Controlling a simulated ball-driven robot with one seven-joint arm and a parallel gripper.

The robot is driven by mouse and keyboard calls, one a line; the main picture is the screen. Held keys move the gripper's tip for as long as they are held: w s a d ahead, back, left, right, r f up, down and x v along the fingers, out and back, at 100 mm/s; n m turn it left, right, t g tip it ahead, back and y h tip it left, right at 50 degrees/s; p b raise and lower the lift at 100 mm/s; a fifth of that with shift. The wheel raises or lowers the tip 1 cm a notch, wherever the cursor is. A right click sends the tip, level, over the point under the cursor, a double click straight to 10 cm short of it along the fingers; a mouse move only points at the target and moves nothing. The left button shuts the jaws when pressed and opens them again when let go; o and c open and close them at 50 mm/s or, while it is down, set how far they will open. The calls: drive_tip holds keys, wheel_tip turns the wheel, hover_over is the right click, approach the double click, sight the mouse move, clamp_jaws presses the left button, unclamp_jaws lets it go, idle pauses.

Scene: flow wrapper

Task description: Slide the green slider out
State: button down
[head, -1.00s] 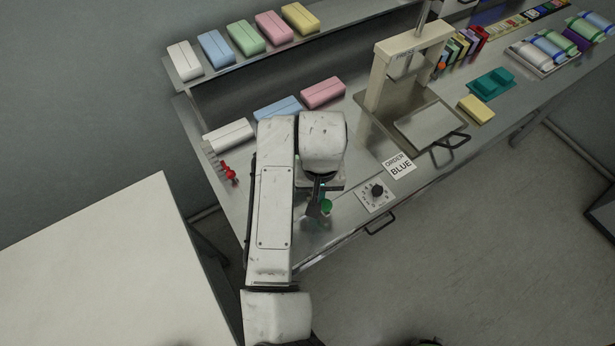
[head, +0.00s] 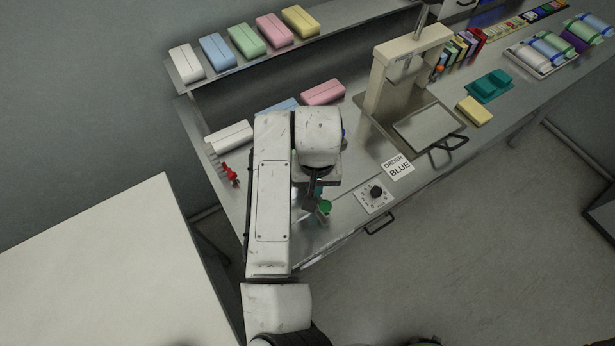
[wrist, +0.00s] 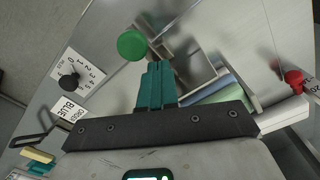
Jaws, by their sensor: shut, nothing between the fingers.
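The green slider shows as a round green knob (head: 325,206) near the front edge of the steel bench, left of the dial. In the wrist view the knob (wrist: 132,45) lies just beyond and to the left of my fingertips. My gripper (wrist: 155,68) has its teal fingers together, with nothing between them. In the head view the gripper sits beside the knob, partly hidden under my wrist. The fingers look apart from the knob, but I cannot tell the exact gap. The rest of the slider is mostly hidden by my arm and fingers.
A black dial (head: 376,191) and the "ORDER BLUE" card (head: 398,167) are right of the knob. A red knob (head: 231,175) is at the bench's left end. A press frame (head: 383,85) stands behind. A bench handle (head: 380,224) juts from the front edge.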

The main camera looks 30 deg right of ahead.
wheel_tip(320, 180, up, 7)
drive_tip(key=p, duration=0.5)
drive_tip(key=shift+f, duration=0.1)
idle(0.3)
drive_tip(key=s+d+r+n+t+h+b, duration=0.1)
drive_tip(key=d+t+h+b, duration=0.1)
drive_tip(key=d, duration=0.8)
drive_tip(key=s+d+r+n+t+h+b, duration=0.1)
drive_tip(key=d+r+h, duration=0.1)
drive_tip(key=d, duration=0.7)
drive_tip(key=s+a+f+n+g+y+b, duration=0.1)
drive_tip(key=s+a+f+y, duration=0.1)
drive_tip(key=s+a+f, duration=0.3)
drive_tip(key=s+a+f+n+g+y+b, duration=0.1)
drive_tip(key=s+a+f, duration=0.5)
drive_tip(key=s, duration=0.6)
drive_tip(key=shift+s+f+n+y, duration=0.35)
drive_tip(key=shift+f+n, duration=0.25)
drive_tip(key=shift+f, duration=0.35)
